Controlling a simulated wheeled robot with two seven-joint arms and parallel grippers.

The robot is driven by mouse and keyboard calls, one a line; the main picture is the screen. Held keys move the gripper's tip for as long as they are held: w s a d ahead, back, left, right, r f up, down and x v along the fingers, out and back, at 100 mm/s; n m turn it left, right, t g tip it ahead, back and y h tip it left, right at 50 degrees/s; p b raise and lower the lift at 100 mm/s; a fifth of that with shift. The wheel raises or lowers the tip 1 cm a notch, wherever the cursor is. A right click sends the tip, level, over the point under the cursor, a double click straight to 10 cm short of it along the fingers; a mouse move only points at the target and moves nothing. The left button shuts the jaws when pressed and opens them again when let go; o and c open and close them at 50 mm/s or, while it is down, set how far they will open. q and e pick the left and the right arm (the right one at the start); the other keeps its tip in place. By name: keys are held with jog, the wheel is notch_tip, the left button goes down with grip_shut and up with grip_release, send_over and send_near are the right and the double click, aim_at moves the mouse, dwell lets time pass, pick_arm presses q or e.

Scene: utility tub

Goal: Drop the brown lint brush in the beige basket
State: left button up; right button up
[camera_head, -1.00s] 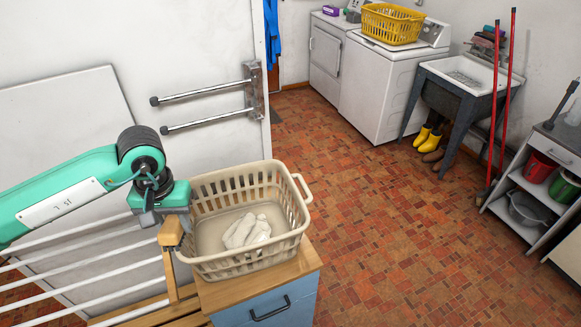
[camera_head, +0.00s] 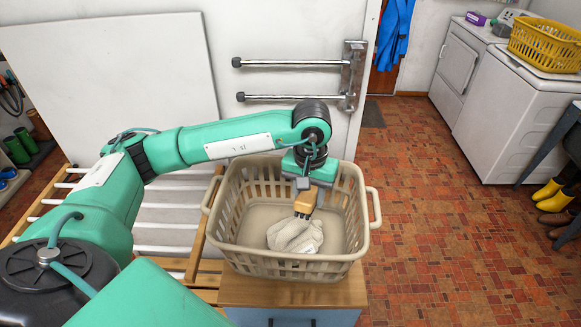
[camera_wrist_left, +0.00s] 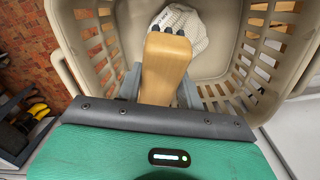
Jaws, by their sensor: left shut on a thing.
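The beige basket (camera_head: 285,264) stands on a blue cabinet with a wooden top. A pale cloth (camera_head: 290,236) lies on its floor. My left gripper (camera_head: 304,186) reaches over the basket and is shut on the brown lint brush (camera_head: 305,202). The brush hangs down inside the rim's outline, above or near the cloth. In the left wrist view the brush (camera_wrist_left: 165,66) sits between the fingers, its far end over the cloth (camera_wrist_left: 185,25). I cannot tell whether it touches the cloth. The basket wall (camera_wrist_left: 72,40) surrounds it. My right gripper is not in view.
A slatted drying rack (camera_head: 170,240) stands left of the basket. A wall rail with two bars (camera_head: 290,80) is behind. A yellow basket (camera_head: 545,44) sits on a white washer (camera_head: 510,120) at the right. The tiled floor (camera_head: 430,230) between is clear.

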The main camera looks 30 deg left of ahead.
pick_arm(q)
jog(key=a+r+n+p, duration=0.3)
jog(key=a+n+p, duration=0.1)
jog(key=a, duration=0.3)
notch_tip(320, 180, down, 7)
jog(key=b, duration=0.2)
jog(key=shift+r, duration=0.2)
jog(key=shift+d, duration=0.1)
jog(key=o, duration=0.9)
jog(key=shift+c, duration=0.2)
jog(key=shift+o, duration=1.1)
jog(key=shift+r, duration=0.15)
